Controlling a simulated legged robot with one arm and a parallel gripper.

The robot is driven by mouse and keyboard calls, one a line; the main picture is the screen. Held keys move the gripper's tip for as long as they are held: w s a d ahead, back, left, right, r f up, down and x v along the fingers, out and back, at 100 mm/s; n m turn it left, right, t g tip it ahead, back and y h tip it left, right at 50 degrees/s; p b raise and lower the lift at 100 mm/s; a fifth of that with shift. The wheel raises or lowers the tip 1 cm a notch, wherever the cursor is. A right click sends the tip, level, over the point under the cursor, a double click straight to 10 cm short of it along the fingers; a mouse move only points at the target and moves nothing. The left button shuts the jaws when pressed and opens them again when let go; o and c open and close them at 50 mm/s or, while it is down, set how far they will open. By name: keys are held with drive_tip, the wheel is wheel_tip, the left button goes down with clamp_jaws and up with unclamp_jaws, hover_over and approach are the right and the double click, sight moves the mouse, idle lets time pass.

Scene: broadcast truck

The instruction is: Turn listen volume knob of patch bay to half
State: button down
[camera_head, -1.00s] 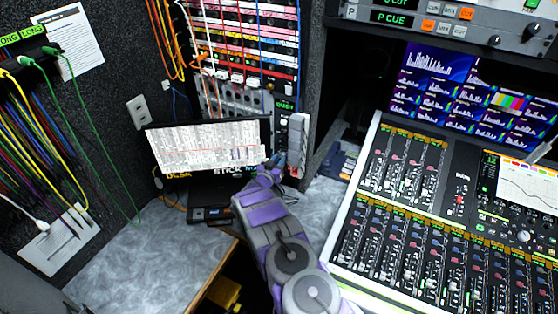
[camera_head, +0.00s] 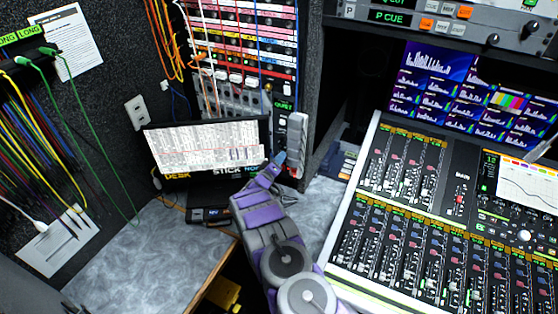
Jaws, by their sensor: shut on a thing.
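The patch bay (camera_head: 240,50) fills the back corner, with rows of coloured label strips and hanging cables. A narrow dark panel with a small green display (camera_head: 285,105) is at its lower right. My gripper (camera_head: 280,157) reaches to the lower part of that panel, just right of the monitor. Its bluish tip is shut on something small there. The listen volume knob cannot be made out; my gripper likely covers that spot, so its setting is hidden.
A monitor (camera_head: 208,147) stands on the grey counter (camera_head: 130,255) left of my arm. A light grey upright block (camera_head: 298,138) is close to the right of my gripper. A mixing console (camera_head: 400,225) fills the right side.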

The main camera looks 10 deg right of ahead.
drive_tip(key=shift+w+a+r+n, duration=0.15)
drive_tip(key=shift+a+n, duration=0.1)
drive_tip(key=shift+n, duration=0.45)
drive_tip(key=c, duration=0.9)
unclamp_jaws()
drive_tip(key=shift+a, duration=0.1)
drive_tip(key=shift+o, duration=0.2)
drive_tip(key=shift+f, duration=0.2)
drive_tip(key=p+v, duration=0.2)
drive_tip(key=v, duration=1.5)
drive_tip(key=shift+s, duration=0.2)
drive_tip(key=shift+w+a, duration=0.1)
